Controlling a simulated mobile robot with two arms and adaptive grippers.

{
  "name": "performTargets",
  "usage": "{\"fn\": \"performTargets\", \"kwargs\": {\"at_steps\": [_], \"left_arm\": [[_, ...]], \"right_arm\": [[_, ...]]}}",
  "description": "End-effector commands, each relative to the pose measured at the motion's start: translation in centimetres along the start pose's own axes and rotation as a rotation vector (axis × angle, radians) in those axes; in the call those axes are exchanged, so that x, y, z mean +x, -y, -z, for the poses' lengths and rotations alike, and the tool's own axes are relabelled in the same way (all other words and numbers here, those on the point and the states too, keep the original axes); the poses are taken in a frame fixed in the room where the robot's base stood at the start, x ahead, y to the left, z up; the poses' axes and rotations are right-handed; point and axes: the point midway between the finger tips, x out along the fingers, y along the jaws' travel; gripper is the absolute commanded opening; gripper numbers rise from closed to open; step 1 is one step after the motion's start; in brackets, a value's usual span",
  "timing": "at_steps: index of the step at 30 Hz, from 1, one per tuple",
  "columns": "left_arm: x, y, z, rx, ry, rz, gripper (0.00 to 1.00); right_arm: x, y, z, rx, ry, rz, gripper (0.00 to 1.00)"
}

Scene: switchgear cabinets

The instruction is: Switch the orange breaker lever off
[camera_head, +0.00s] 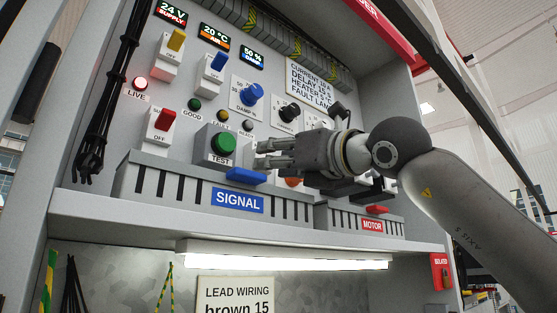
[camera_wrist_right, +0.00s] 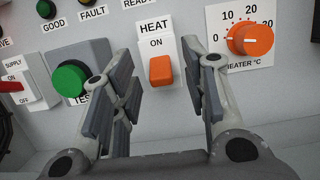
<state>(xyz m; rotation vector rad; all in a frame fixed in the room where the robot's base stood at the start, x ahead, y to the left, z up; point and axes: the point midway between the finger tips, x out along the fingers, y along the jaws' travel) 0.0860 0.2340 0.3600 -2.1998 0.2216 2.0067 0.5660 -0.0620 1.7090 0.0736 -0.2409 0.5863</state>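The orange breaker lever (camera_wrist_right: 160,70) sits on a white switch plate (camera_wrist_right: 158,48) labelled HEAT in the right wrist view. The word ON shows above the lever; no OFF label is visible there. My right gripper (camera_wrist_right: 170,72) is open, with one finger on each side of the lever and visible gaps to both. In the head view, my right gripper (camera_head: 262,154) reaches in from the right in front of the panel and hides the orange lever. My left gripper is not in view.
The green TEST button (camera_wrist_right: 70,80) is close to the left finger in the wrist view. An orange heater knob (camera_wrist_right: 250,38) is right of the right finger. Below the panel, a grey SIGNAL duct (camera_head: 150,178) and a MOTOR duct (camera_head: 340,219) stand on a ledge.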

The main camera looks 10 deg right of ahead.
Motion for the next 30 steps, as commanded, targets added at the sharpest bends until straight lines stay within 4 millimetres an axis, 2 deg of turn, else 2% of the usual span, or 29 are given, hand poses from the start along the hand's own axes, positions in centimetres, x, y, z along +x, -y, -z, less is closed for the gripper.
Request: {"fn": "performTargets", "kwargs": {"at_steps": [7, 11, 14, 24, 30], "left_arm": [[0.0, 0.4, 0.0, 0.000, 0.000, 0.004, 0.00], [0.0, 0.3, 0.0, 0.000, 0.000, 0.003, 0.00], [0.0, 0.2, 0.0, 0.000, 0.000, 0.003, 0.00], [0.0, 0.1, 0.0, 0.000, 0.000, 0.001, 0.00], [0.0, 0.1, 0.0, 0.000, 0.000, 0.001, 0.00]], "right_arm": [[-0.1, 0.0, 0.0, 0.000, 0.000, 0.000, 0.41], [-1.0, 0.1, 0.0, 0.000, 0.000, 0.001, 0.41], [-2.2, 0.1, -0.1, -0.001, 0.002, 0.000, 0.41], [-8.6, 0.1, 0.0, 0.000, 0.001, 0.001, 0.41], [-11.3, 0.1, 0.0, -0.001, 0.001, 0.001, 0.41]]}}
